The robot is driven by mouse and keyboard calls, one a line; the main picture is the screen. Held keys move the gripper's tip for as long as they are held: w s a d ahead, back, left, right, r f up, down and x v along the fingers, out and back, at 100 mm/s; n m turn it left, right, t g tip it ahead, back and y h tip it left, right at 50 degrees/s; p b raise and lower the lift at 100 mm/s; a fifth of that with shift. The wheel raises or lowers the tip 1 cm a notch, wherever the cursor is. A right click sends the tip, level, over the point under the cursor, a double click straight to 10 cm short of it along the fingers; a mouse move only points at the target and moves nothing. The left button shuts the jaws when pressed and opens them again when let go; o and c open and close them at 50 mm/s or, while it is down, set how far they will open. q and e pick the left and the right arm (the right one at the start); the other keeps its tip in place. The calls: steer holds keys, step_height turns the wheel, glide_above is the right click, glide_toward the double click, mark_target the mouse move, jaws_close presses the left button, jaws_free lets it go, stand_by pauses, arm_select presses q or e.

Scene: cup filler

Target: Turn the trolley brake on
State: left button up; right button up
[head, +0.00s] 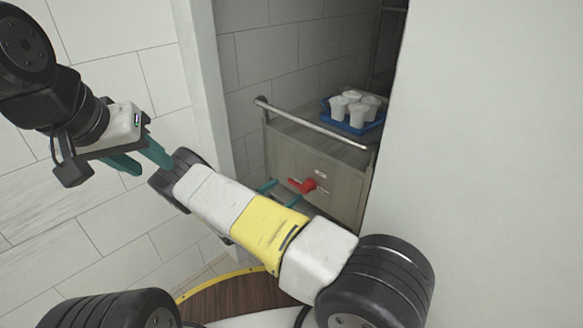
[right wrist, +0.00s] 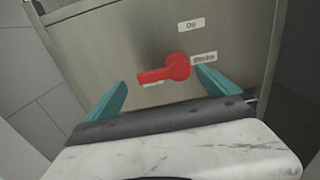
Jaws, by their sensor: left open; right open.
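The trolley (head: 337,180) stands in a doorway, its metal front panel facing me. A red brake lever (head: 302,186) is on that panel; in the right wrist view the lever (right wrist: 178,67) has a round hub and a handle pointing left and slightly down. A label reading "On" (right wrist: 190,24) is above the hub. My right gripper (right wrist: 161,77) is open, with a teal finger on each side of the lever; I cannot tell whether either touches it. In the head view, my right arm partly hides this gripper. My left gripper (head: 148,158) is open and empty by the tiled wall.
A blue tray (head: 326,102) with several white cups (head: 356,115) is on top of the trolley. A rail handle (head: 310,125) runs along the trolley's top front edge. White walls (head: 490,150) flank the narrow doorway. Another small label (right wrist: 204,58) is right of the hub.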

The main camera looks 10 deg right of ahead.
mark_target(296, 184)
steer(key=x, duration=0.7)
